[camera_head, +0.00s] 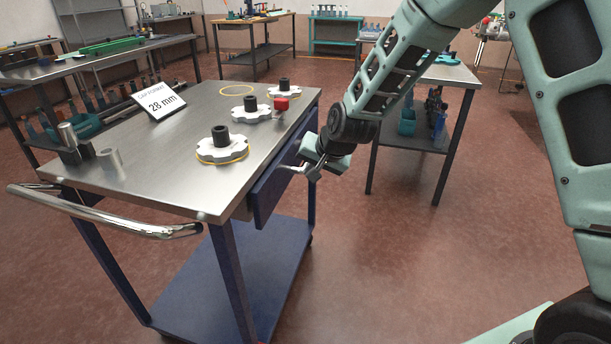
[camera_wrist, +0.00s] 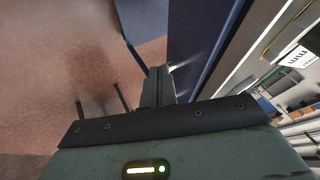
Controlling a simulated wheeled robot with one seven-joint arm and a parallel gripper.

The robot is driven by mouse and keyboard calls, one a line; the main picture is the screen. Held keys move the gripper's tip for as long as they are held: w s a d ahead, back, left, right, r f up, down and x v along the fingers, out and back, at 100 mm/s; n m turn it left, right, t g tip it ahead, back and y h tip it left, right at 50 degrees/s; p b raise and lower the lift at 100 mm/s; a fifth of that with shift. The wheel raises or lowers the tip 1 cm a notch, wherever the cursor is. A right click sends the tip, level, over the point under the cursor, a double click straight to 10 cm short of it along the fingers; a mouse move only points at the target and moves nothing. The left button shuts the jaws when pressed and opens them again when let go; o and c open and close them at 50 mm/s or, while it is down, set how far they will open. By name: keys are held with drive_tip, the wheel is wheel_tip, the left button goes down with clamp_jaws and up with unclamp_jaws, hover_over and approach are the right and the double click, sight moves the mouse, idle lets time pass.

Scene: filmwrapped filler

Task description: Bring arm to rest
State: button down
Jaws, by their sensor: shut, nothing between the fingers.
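My gripper (camera_head: 303,172) is at the right side of the metal-topped cart (camera_head: 185,171), just below the top's edge and close to the blue drawer front (camera_head: 268,190). In the wrist view its two fingers (camera_wrist: 159,84) are together with nothing between them. The cart's blue side shows beside them there. I cannot tell from these views whether the fingertips touch the drawer or its handle. My arm (camera_head: 375,95) reaches down to it from the upper right.
A chrome handle (camera_head: 110,215) juts out in front. Another table (camera_head: 447,74) stands behind my arm. The floor at right is clear.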

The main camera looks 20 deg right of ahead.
drive_tip(key=s+a+r+n+g+p, duration=0.2)
drive_tip(key=s+a+r+n, duration=0.25)
drive_tip(key=s, duration=0.65)
drive_tip(key=s+a+r+n+g+p, duration=0.25)
drive_tip(key=s+a+r, duration=0.3)
drive_tip(key=s, duration=0.55)
drive_tip(key=s+d+r+n+g+p, duration=0.1)
drive_tip(key=s+r+n, duration=0.1)
drive_tip(key=s, duration=0.6)
drive_tip(key=s+d+r+n+g+h+p, duration=0.1)
drive_tip(key=s+n, duration=0.3)
drive_tip(key=s, duration=0.4)
drive_tip(key=shift+d+r+h+p, duration=0.3)
drive_tip(key=shift+d+r, duration=0.35)
drive_tip(key=shift+r, duration=0.1)
